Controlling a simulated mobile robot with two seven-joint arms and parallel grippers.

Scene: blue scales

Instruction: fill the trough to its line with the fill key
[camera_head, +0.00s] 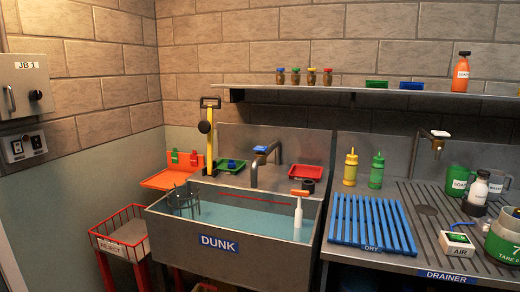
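The metal trough (205,262) labelled DUNK stands in the middle. Pale blue water (245,217) lies in it, its surface a little below a red line (255,197) on the back wall. A tap (280,152) rises behind the trough, with a blue piece (261,149) on its top. I cannot tell for sure whether this blue piece is the fill key. No stream of water shows from the spout. Neither of my grippers shows in the head view.
A wire basket (186,205) and a white, orange-topped object (298,215) stand in the trough. A blue rack (372,222) lies on the drainer (425,258) at right, with bottles and jugs around it. A red reject basket (122,232) stands left. A shelf (340,88) runs above.

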